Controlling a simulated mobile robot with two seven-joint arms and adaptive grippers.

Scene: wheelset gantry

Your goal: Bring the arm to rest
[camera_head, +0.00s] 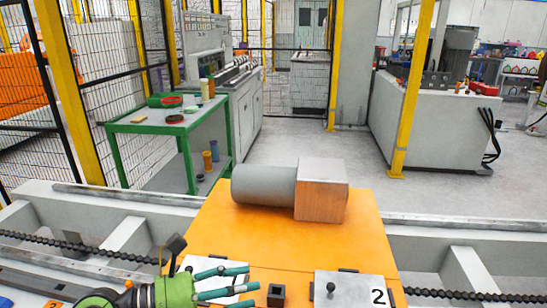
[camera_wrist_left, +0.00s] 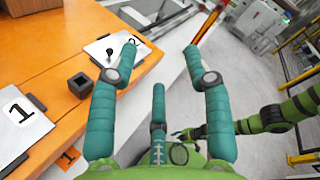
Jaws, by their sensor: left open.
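My left gripper (camera_head: 243,286) has a green body and teal fingers. It is low in the head view, over the near left part of the orange table (camera_head: 215,222). In the left wrist view its fingers (camera_wrist_left: 160,62) are spread wide with nothing between them, beside the orange table edge. Another green arm, seemingly my right one, comes in from the right of the left wrist view; its small gripper (camera_wrist_left: 188,133) is partly hidden behind the left gripper, and its jaw state is unclear. The right gripper does not show in the head view.
A grey cylinder (camera_head: 263,186) with a brown block (camera_head: 322,190) lies on the table. A small dark square socket (camera_head: 276,295) sits near a white plate marked 2 (camera_head: 345,290). A plate marked 1 (camera_wrist_left: 20,125) lies nearby. A green bench (camera_head: 127,150) stands behind.

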